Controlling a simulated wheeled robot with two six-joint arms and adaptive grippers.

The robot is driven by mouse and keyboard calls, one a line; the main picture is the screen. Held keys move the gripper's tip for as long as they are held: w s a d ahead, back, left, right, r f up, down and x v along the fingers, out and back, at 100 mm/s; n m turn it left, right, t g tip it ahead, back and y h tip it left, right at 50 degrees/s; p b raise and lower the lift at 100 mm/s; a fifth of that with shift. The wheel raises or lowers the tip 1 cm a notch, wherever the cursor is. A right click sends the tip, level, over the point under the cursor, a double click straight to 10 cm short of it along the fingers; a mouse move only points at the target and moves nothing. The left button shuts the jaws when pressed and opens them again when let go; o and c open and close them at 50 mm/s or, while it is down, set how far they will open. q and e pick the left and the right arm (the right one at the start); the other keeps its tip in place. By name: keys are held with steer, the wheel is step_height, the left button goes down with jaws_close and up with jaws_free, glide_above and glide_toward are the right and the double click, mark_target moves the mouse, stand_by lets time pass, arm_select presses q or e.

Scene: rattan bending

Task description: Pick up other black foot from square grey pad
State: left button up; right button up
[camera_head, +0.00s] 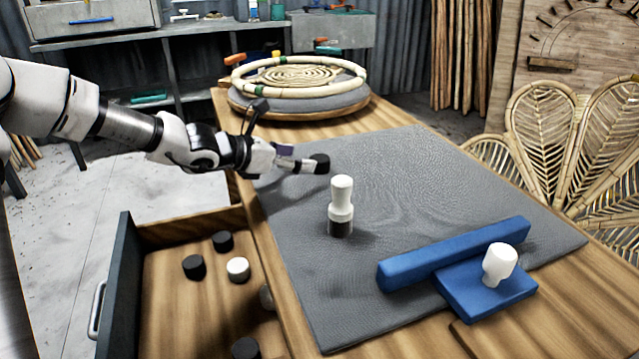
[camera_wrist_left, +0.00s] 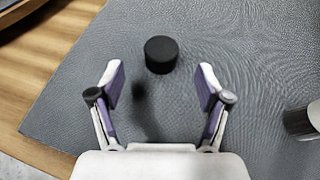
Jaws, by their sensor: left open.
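A black foot (camera_head: 321,162), a short round cylinder, is on the far left part of the grey pad (camera_head: 430,185). In the left wrist view the black foot (camera_wrist_left: 161,54) lies ahead of my left gripper (camera_wrist_left: 160,80), roughly centred between its fingers. My left gripper (camera_head: 289,158) is open and empty, low over the pad's left edge. A white turned piece (camera_head: 341,192) stands upright on a black foot (camera_head: 340,228) nearer the front; part of this shows at the right edge of the left wrist view (camera_wrist_left: 298,122). My right gripper is not in view.
A blue bar (camera_head: 455,255) and a blue block (camera_head: 485,293) with a white knob (camera_head: 499,262) occupy the pad's front right. An open drawer (camera_head: 165,300) at left holds several black and white pieces. A rattan ring (camera_head: 300,75) lies at the back.

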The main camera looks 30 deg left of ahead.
mark_target(321, 157)
arm_select(q)
steer(key=b+x, duration=0.1)
steer(key=x, duration=0.6)
steer(key=shift+d, duration=0.15)
steer(key=shift+s+r, duration=0.1)
steer(key=shift+s, duration=0.05)
steer(key=shift+c, duration=1.1)
steer(key=c, duration=0.8)
